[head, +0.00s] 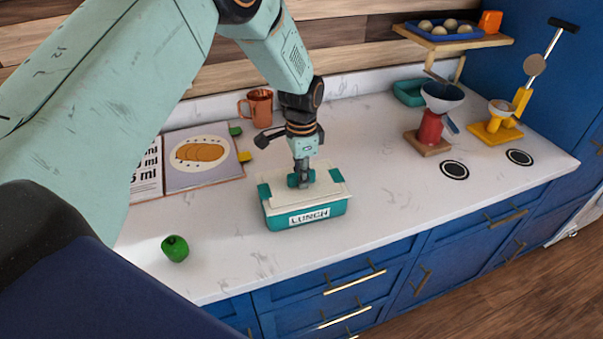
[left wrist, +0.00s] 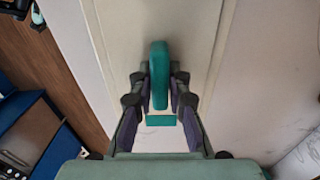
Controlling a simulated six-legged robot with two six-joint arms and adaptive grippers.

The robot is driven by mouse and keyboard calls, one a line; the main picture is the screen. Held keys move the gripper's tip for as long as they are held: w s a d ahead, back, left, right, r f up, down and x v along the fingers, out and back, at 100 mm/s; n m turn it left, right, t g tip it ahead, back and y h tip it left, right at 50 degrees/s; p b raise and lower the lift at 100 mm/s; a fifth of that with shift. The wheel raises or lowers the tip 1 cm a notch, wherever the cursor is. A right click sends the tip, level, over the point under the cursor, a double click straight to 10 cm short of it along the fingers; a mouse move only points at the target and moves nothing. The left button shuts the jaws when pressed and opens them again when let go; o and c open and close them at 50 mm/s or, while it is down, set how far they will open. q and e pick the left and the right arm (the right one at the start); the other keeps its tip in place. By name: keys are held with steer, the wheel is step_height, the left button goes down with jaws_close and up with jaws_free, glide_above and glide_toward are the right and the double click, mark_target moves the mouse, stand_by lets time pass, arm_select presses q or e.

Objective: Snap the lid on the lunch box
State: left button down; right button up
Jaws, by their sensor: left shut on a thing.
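The lunch box (head: 285,220) is teal with a white "LUNCH" label and sits on the white counter. The cream lid (head: 328,190) with teal end clips lies over the top of the box. I cannot tell whether its clips are fastened. My left gripper (head: 301,180) comes down from above and is shut on the lid's teal handle, near the middle of the lid. In the left wrist view, the fingers (left wrist: 160,95) close on both sides of the teal handle (left wrist: 159,62), with the cream lid (left wrist: 200,25) beneath. My right gripper is not in view.
An open cookbook (head: 205,157) and a copper mug (head: 258,108) stand behind. A red scale (head: 430,128) and a yellow juicer-like device (head: 497,125) stand at the right. Counter (head: 390,190) right of the box is clear.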

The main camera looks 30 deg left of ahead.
arm_select(q)
steer(key=shift+s, duration=0.1)
stand_by(0.5)
steer(key=c, duration=1.2)
jaws_free()
steer(key=shift+o, duration=0.3)
steer(key=o, duration=0.4)
steer(key=shift+r, duration=0.1)
